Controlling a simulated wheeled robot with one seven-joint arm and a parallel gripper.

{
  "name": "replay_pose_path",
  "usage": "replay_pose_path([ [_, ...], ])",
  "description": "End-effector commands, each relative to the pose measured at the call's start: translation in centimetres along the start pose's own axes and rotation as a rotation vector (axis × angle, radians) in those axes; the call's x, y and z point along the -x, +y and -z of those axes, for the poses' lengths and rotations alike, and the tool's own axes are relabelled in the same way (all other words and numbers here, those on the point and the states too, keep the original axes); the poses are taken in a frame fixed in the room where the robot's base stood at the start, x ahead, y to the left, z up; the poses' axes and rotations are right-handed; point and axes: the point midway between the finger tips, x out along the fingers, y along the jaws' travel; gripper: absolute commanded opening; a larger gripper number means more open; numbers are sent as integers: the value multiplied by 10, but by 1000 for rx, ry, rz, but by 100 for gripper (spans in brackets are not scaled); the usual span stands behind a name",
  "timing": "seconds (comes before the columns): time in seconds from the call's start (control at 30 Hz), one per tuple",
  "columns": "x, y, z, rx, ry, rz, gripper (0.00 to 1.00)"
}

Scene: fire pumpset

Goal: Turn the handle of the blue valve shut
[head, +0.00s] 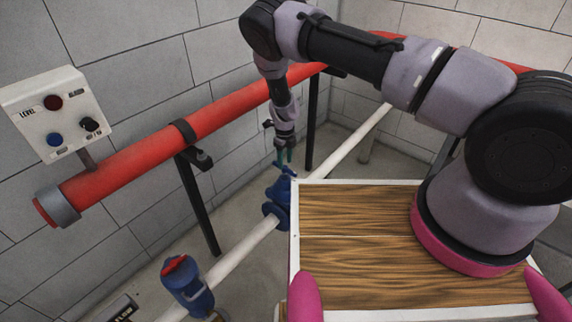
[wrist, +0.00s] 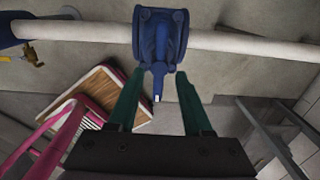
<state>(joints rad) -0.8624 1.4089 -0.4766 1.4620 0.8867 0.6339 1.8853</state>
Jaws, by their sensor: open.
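The blue valve (head: 277,205) sits on the white pipe, just left of my wooden deck in the head view. Its body (wrist: 160,35) is at the top middle of the wrist view. Its blue handle (wrist: 159,80) points down from the body toward my gripper, with a pale tip. My gripper (wrist: 158,78) has green fingers, open, one on each side of the handle, with visible gaps in the picture. I cannot tell whether the fingers are level with the handle in depth. In the head view my gripper (head: 284,160) points down just above the handle (head: 287,170).
A thick red pipe (head: 240,105) runs along the wall on black supports. A control box (head: 57,113) is at left. Another blue fitting with a red top (head: 187,284) stands on the white pipe (head: 240,247) nearer me. Grey block walls enclose the corner.

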Motion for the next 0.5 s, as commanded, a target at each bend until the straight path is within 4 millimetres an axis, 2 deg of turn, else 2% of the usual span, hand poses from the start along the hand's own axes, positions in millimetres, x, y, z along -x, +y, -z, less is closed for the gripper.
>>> replay_pose_path([
  [0.03,13,0,-1,0,-3,0,50],
  [0.23,53,-1,0,0,-2,1,50],
  [0.4,76,-1,1,0,-1,1,50],
  [0.5,82,-1,2,-1,1,1,50],
])
